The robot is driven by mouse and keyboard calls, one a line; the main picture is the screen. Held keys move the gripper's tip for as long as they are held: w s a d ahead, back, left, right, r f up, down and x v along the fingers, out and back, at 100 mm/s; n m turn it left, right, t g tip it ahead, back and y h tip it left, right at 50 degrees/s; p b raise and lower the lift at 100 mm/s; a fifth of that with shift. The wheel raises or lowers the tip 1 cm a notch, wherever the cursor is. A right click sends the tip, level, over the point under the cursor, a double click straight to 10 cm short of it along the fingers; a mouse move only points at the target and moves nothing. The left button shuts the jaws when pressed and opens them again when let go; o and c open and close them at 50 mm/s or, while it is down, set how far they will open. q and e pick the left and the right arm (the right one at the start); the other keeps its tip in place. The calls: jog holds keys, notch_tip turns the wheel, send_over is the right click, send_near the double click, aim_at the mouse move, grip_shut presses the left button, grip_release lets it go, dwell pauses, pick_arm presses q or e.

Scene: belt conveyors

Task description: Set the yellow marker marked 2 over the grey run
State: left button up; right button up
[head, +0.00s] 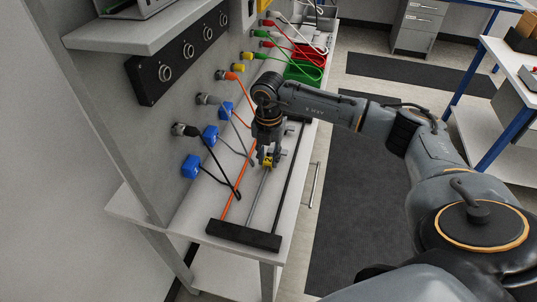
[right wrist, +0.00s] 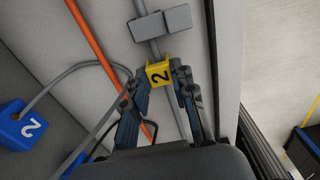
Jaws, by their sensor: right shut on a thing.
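The yellow marker (right wrist: 158,76) bears a black 2 and is held between the fingertips of my right gripper (right wrist: 160,84). In the head view the marker (head: 268,162) is a small yellow patch under my right gripper (head: 267,156), which points down. The grey run (head: 257,201) lies along the bench between an orange and a black run. In the right wrist view the grey run (right wrist: 177,118) passes behind the marker, in line with it. I cannot tell whether the marker touches the run. My left gripper is not in view.
The orange run (head: 236,188) and black run (head: 287,178) lie either side. A black bar (head: 243,235) crosses the near ends. Grey blocks (right wrist: 160,23) sit on the grey run just beyond the marker. Blue tags (head: 191,166) hang at the panel on the left.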

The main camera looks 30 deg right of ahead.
aim_at(269, 160)
jog(key=shift+f, duration=0.2)
jog(key=o, duration=0.8)
jog(key=shift+r, duration=0.2)
notch_tip(269, 160, up, 12)
jog(key=shift+f+b, duration=0.1)
jog(key=shift+b, duration=1)
